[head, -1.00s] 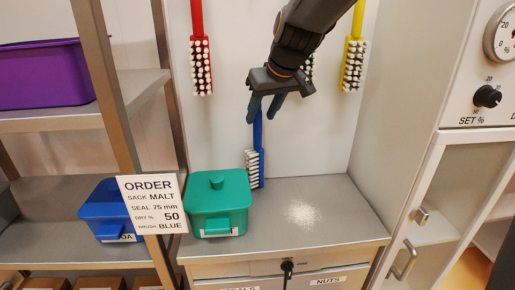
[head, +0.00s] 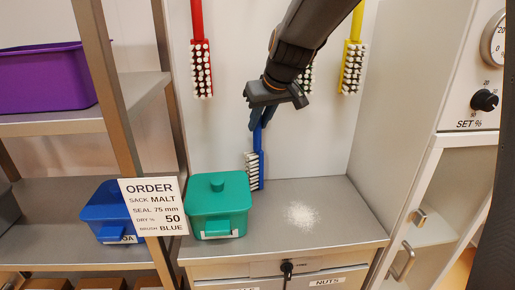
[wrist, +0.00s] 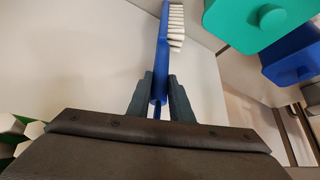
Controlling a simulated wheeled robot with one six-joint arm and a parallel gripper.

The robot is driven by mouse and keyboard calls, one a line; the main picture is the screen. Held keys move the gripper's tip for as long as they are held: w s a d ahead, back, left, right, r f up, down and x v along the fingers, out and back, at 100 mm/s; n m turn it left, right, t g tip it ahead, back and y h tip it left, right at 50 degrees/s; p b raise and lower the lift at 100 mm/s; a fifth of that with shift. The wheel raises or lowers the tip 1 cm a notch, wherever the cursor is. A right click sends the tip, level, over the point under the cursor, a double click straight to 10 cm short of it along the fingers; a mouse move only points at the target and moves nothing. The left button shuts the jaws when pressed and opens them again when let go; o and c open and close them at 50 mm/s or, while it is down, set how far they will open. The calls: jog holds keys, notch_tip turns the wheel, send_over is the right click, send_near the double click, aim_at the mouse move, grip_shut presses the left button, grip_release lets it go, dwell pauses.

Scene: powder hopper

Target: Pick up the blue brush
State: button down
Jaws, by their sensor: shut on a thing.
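In the wrist view the brush (wrist: 162,42) reaches away from my gripper (wrist: 160,88), with the two dark fingers on either side of the handle. The handle's top is hidden by my gripper, and I cannot tell whether the brush touches the counter.
A teal lidded bin (head: 218,205) stands just left of the brush on the counter (head: 335,215). White powder (head: 301,214) lies on the clear right part. A red brush (head: 202,68) and yellow brush (head: 352,68) hang either side. A green brush is partly behind my arm.

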jog(key=shift+r, duration=0.15)
notch_tip(320, 180, up, 11)
jog(key=b, duration=0.2)
jog(key=shift+s+b, duration=0.1)
jog(key=shift+b, duration=0.2)
jog(key=s+p, duration=1.1)
jog(key=s, duration=0.8)
jog(key=shift+s+r, duration=0.15)
jog(key=shift+s, duration=0.2)
